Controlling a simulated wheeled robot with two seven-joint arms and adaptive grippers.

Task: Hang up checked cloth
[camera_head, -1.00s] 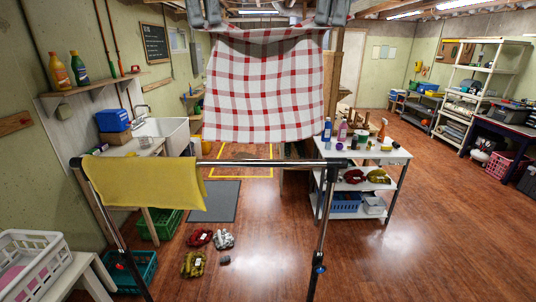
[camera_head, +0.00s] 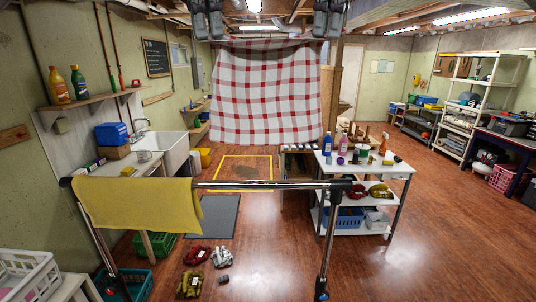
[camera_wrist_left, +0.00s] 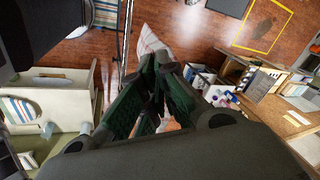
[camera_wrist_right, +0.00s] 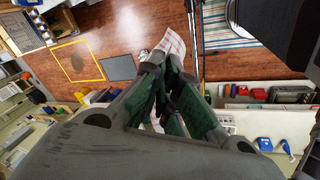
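The red-and-white checked cloth (camera_head: 266,95) hangs spread out in the head view, its top edge stretched between my two grippers. My left gripper (camera_head: 216,36) is shut on its upper left corner and my right gripper (camera_head: 318,36) on its upper right corner. In the left wrist view the closed fingers (camera_wrist_left: 157,75) have cloth (camera_wrist_left: 150,42) beyond them; the right wrist view shows closed fingers (camera_wrist_right: 170,72) and cloth (camera_wrist_right: 171,43). The chrome rail (camera_head: 265,185) of a rack stands below the cloth in the picture. A yellow cloth (camera_head: 137,207) hangs over its left part; the right part is bare.
A white cart (camera_head: 366,167) with bottles stands behind the rack at right. A sink (camera_head: 162,140) is at left, and a white basket (camera_head: 25,275) is at lower left. Several small bundles (camera_head: 196,256) lie on the floor under the rail. The floor at right is clear.

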